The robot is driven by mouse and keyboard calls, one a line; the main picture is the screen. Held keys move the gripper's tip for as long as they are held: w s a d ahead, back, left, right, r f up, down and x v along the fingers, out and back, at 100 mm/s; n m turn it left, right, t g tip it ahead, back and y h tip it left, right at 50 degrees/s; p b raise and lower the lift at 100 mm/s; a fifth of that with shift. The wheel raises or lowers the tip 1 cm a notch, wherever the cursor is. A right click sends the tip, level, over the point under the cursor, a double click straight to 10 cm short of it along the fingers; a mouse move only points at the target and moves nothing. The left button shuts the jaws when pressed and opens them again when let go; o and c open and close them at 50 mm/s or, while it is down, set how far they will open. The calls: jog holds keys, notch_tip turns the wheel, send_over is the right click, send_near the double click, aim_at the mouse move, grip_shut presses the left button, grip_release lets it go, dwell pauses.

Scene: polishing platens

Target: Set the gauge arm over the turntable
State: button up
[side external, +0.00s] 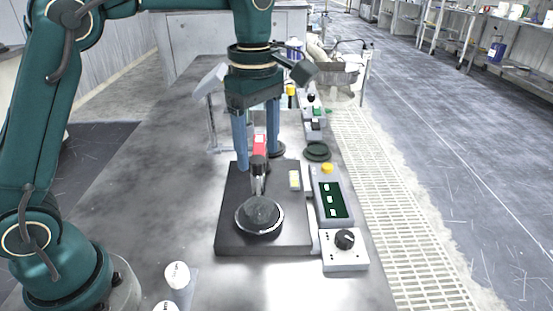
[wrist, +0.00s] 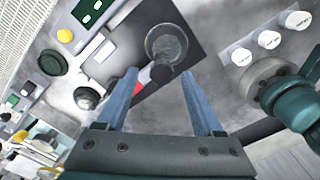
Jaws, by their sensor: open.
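The turntable (side external: 260,217) is a dark round disc with a pale rim on a flat black base (side external: 225,232). It also shows near the top of the wrist view (wrist: 166,42). What looks like the gauge arm (side external: 257,184) is a silver piece with a black knob, at the disc's far edge; its red part (side external: 260,143) is behind the knob. In the wrist view the knob (wrist: 161,73) overlaps the disc's lower edge; I cannot tell its height. My gripper (side external: 257,160) is open, its blue fingers apart on either side of the knob and red part, holding nothing visible.
A control box with a green display (side external: 333,199) and a grey box with a black dial (side external: 345,241) stand right of the base. A dark green round dish (side external: 317,151) lies behind them. White-capped containers (side external: 177,275) stand at the near left. The bench left of the base is clear.

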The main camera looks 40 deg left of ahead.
jog(key=shift+r, duration=1.7)
jog(key=shift+r, duration=0.4)
jog(key=s+a+r+m+t, duration=0.2)
jog(key=s+r+m+t, duration=0.15)
jog(key=s, duration=0.55)
jog(key=s+f+m+t, duration=0.2)
jog(key=s+f+m, duration=0.4)
jog(key=m, duration=0.8)
notch_tip(320, 180, down, 2)
jog(key=shift+a+f+m, duration=0.1)
jog(key=shift+a+m, duration=0.05)
jog(key=shift+m, duration=0.2)
